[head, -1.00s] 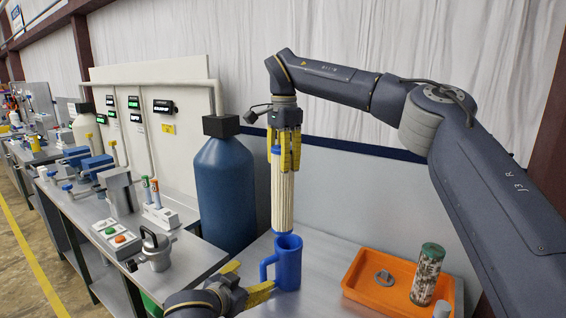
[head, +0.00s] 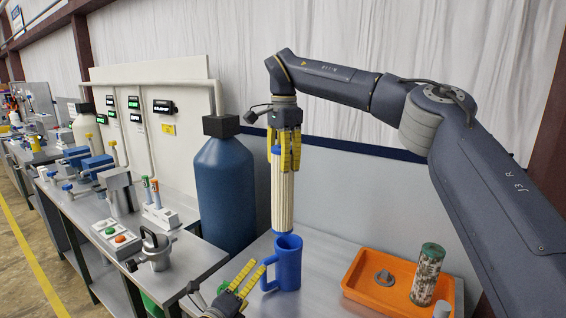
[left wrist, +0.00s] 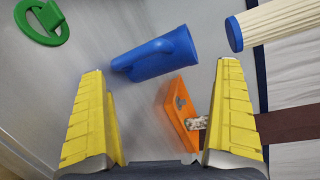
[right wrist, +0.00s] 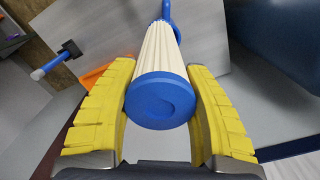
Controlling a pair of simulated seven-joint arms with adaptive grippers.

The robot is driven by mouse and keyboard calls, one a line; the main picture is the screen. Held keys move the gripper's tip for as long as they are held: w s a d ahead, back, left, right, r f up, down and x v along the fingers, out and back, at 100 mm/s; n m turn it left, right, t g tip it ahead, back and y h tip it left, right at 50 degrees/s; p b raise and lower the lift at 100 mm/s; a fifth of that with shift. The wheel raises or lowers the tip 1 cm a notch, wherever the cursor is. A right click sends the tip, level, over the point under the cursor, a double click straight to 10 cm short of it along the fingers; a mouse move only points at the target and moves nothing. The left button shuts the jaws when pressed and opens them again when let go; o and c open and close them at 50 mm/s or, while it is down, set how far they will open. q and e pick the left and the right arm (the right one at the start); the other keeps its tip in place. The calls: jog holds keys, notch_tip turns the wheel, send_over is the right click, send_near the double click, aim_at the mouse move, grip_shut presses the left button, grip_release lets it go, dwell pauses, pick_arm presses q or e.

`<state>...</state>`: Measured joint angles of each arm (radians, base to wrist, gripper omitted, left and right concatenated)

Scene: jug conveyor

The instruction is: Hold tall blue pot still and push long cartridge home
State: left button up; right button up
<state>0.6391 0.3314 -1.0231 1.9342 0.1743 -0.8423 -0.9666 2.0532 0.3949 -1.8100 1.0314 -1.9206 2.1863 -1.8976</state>
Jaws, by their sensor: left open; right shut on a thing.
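The tall blue pot (head: 288,264) stands upright on the metal table with its handle to the left. In the left wrist view the pot (left wrist: 160,54) lies ahead, between and beyond the fingers. The long cartridge (head: 282,195), cream and ribbed with blue ends, hangs upright above the pot; its lower end is at or just above the rim, and I cannot tell if it has entered. My right gripper (head: 285,152) is shut on its upper end; its blue cap (right wrist: 160,101) shows between the fingers. My left gripper (head: 250,276) is open and empty, left of the pot near the handle.
An orange tray (head: 370,299) at the right holds a grey ring (head: 383,277) and a speckled cartridge with green ends (head: 428,275). A green ring-shaped object (left wrist: 42,22) lies on the table. A large blue tank (head: 225,190) stands behind at the left.

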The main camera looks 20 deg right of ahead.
aim_at(282, 251)
pick_arm(q)
jog(key=shift+s+d+r+m+h, duration=0.25)
jog(key=shift+d+r+m+h, duration=0.2)
jog(key=shift+m, duration=2)
jog(key=shift+s+d+r+m+h, duration=0.25)
jog(key=shift+r+m+h, duration=0.25)
jog(key=shift+m, duration=2)
jog(key=shift+s+d+r+m+h, duration=0.3)
jog(key=shift+m+h, duration=0.25)
jog(key=shift+m, duration=1.9)
jog(key=shift+x, duration=6.05)
jog(key=shift+a, duration=0.1)
grip_shut()
grip_release()
